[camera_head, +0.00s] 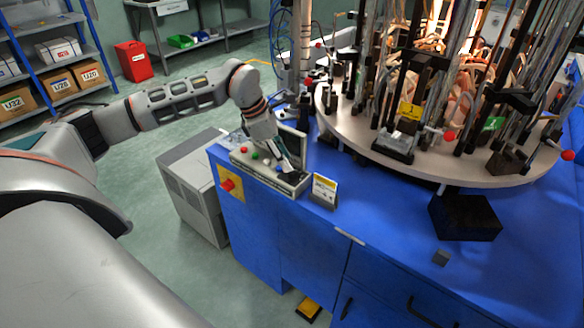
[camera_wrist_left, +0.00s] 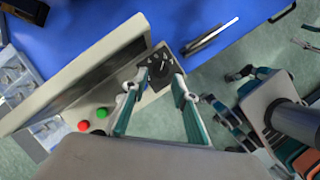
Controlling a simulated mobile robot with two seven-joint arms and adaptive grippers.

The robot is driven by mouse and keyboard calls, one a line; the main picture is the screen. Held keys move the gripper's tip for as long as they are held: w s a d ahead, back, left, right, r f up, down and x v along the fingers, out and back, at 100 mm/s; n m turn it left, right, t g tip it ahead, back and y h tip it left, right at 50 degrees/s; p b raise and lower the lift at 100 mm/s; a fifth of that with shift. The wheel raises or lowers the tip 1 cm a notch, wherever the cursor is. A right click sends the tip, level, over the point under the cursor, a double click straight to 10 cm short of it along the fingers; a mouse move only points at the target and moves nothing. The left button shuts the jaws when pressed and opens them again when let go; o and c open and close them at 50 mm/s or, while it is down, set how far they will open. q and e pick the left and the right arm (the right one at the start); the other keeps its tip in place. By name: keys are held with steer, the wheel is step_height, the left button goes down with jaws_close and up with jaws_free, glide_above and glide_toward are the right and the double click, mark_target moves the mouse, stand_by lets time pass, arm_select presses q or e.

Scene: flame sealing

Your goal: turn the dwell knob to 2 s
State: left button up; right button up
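The control box (camera_head: 263,176) is a pale sloped console on the blue bench, with red and green buttons on its left part. In the left wrist view, its dark dial plate (camera_wrist_left: 154,85) carries light marks and the small dwell knob (camera_wrist_left: 160,70). The knob's pointer setting is too small to read. My left gripper (camera_head: 288,168) points down at the right end of the box. In the wrist view, its two fingers (camera_wrist_left: 159,76) are apart, one on each side of the dial. I cannot tell whether they touch the knob.
A yellow-and-white sign (camera_head: 324,190) stands just right of the box. A red emergency button (camera_head: 228,184) is on the bench's front. The round turntable (camera_head: 440,170) with glassware and clamps stands behind. A black block (camera_head: 465,216) sits on the blue bench (camera_head: 385,235).

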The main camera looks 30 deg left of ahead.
mark_target(293, 173)
arm_select(q)
steer(key=shift+x, duration=2.1)
steer(key=shift+d, duration=0.15)
jaws_close()
